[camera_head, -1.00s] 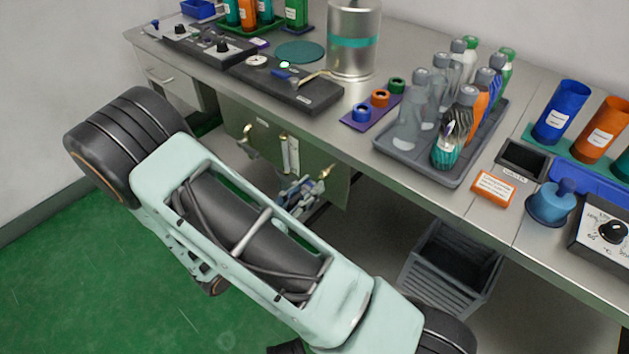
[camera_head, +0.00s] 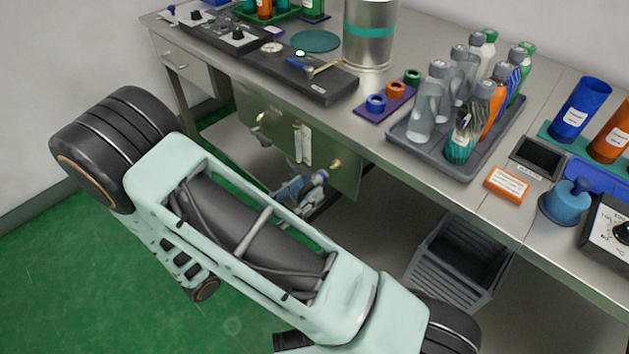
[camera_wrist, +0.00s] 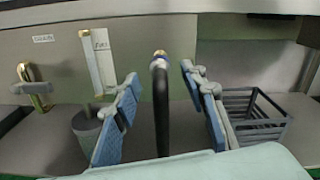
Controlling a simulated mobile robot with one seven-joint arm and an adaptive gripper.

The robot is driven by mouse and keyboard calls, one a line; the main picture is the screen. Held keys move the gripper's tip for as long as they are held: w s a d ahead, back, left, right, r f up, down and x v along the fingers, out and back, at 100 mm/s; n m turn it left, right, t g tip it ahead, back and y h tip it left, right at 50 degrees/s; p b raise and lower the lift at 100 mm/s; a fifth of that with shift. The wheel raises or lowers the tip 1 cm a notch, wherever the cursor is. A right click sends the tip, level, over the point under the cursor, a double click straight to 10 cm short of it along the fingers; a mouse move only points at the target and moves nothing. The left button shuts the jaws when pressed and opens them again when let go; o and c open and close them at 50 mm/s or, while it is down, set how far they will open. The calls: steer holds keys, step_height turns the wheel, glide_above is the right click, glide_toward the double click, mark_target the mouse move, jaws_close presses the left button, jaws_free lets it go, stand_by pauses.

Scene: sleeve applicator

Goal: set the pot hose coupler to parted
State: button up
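My gripper (camera_wrist: 160,76) is open, with one blue-padded finger on each side of the hose and a gap to both. In the head view my gripper (camera_head: 303,188) is under the bench, just below a brass fitting (camera_head: 336,164) on the green panel; my arm hides much of the hose there.
A brass valve handle (camera_wrist: 32,80) and a white sight gauge (camera_wrist: 97,60) are left of the coupler. A grey cylinder (camera_wrist: 88,124) stands behind my left finger. A dark crate (camera_wrist: 254,112) stands at right. The bench (camera_head: 400,177) overhangs, carrying a steel pot (camera_head: 369,50) and bottles.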

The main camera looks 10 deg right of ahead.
steer(key=v, duration=0.6)
steer(key=shift+s+a, duration=0.25)
steer(key=shift+a, duration=0.05)
